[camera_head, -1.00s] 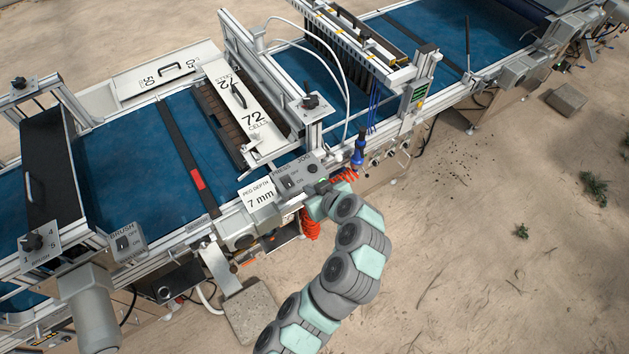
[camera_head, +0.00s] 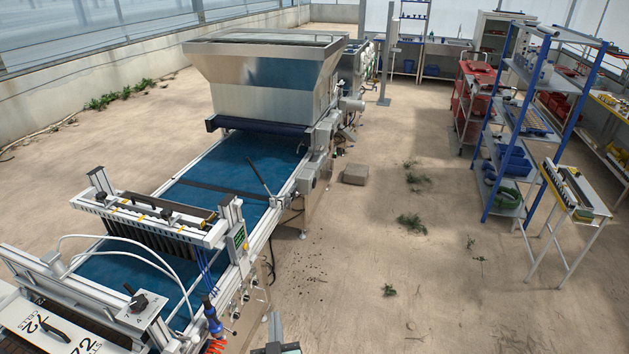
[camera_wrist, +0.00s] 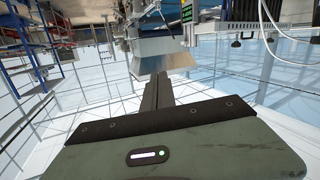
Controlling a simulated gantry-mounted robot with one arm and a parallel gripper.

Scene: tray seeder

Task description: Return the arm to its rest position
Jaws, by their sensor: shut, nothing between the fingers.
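My gripper (camera_wrist: 158,92) shows in the wrist view, its two dark fingers closed together with nothing between them. It points into open space, and the wrist picture is upside down. The tray seeder's blue belt (camera_head: 232,163) runs from lower left up to a large metal hopper (camera_head: 265,80). I cannot tell the gripper's distance from the machine.
A dibber row with dark pegs (camera_head: 150,217) spans the belt. A blue-handled tool (camera_head: 212,318) hangs at the machine's right side. A concrete block (camera_head: 355,174) lies on the sandy floor. Blue shelving (camera_head: 515,125) and a narrow stand (camera_head: 575,190) are at right. The floor between is mostly clear.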

